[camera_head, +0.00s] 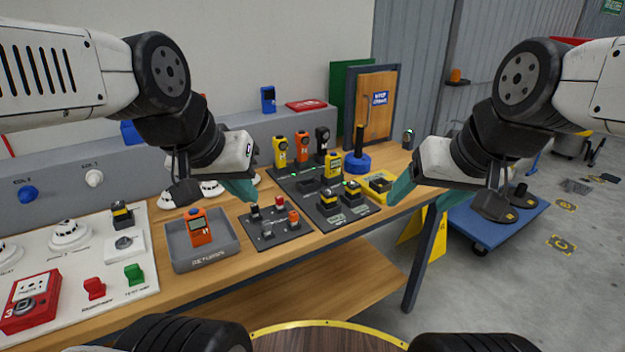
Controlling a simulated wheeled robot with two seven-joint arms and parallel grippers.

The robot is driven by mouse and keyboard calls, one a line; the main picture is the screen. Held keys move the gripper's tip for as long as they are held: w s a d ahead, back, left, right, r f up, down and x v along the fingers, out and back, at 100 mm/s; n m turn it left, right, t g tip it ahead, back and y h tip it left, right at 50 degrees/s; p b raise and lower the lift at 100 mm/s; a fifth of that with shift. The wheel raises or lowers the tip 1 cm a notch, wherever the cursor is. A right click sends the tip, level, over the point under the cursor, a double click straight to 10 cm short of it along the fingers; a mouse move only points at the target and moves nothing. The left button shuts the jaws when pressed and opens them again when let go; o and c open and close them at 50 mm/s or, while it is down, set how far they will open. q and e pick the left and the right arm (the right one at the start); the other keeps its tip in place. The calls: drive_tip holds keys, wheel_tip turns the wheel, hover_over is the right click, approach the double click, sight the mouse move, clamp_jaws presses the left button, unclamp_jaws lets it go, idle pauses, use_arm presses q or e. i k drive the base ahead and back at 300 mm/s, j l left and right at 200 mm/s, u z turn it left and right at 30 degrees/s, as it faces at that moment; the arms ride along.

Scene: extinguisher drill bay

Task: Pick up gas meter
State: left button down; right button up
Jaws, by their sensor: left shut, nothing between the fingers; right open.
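Several handheld meters are on the bench, and I cannot tell which one the task calls the gas meter. An orange meter (198,228) stands in the grey tray (215,258) marked RETURNS. A yellow meter (281,152), an orange one (302,147) and a black one (322,140) stand in the back row of a dark rack. Another yellow meter (333,166) stands in front of them. My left gripper (246,194) is shut and empty, above the bench between the tray and the rack. My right gripper (396,195) is open and empty, right of the rack near the bench edge.
A small dark panel (270,241) with coloured knobs lies between tray and rack. A white board (70,262) with alarm parts fills the left. A blue trolley (520,222) stands on the floor at right.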

sight(268, 92)
drive_tip(key=i+l+z, duration=0.2)
drive_tip(key=i+l, duration=0.9)
drive_tip(key=i+j, duration=0.1)
